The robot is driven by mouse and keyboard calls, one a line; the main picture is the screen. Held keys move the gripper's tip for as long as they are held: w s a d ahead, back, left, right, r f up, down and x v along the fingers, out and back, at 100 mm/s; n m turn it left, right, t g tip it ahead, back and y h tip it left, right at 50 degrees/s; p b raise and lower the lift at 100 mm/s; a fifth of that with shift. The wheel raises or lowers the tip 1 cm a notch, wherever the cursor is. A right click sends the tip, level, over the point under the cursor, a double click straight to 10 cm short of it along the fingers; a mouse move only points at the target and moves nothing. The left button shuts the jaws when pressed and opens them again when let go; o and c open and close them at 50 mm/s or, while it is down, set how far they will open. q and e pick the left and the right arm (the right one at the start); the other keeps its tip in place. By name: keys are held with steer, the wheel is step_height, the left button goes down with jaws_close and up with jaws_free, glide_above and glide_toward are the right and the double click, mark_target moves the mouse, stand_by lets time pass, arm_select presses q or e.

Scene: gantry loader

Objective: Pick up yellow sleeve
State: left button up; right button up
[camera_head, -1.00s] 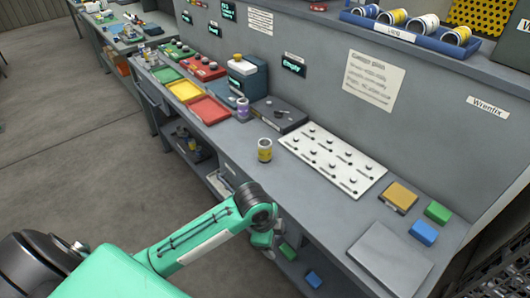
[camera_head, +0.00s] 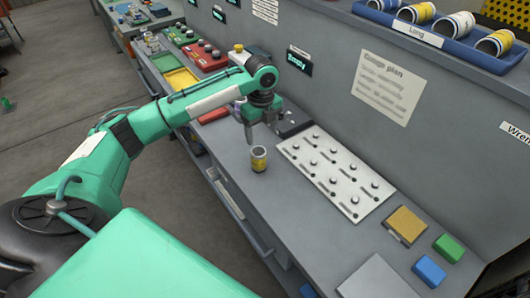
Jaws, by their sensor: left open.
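The yellow sleeve (camera_head: 259,159) stands upright on the grey workbench, left of a white plate with several knobs. It has a yellow band and a pale rim. My left gripper (camera_head: 251,138) hangs above and just behind the sleeve, fingers pointing down. It is open, and no sleeve is seen between its fingers. Whether a fingertip touches the sleeve cannot be told. My right gripper is not in view. More sleeves, some with yellow bands, lie in a blue tray (camera_head: 424,40) labelled "Long" on the upper shelf.
The white knobbed plate (camera_head: 335,175) lies right of the sleeve. A yellow tray (camera_head: 181,80) is behind my arm. The bench front of the sleeve is clear.

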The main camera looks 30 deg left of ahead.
mark_target(260, 151)
arm_select(q)
steer(key=f, duration=0.4)
steer(key=f+p, duration=0.1)
steer(key=f, duration=0.1)
steer(key=shift+s, duration=0.35)
steer(key=shift+f+p, duration=0.3)
steer(key=shift+f, duration=0.65)
steer(key=f, duration=0.1)
steer(key=f+p, duration=0.1)
steer(key=f, duration=0.1)
steer(key=shift+s+a+f, duration=0.3)
steer(key=shift+f, duration=0.55)
steer(key=c, duration=1.3)
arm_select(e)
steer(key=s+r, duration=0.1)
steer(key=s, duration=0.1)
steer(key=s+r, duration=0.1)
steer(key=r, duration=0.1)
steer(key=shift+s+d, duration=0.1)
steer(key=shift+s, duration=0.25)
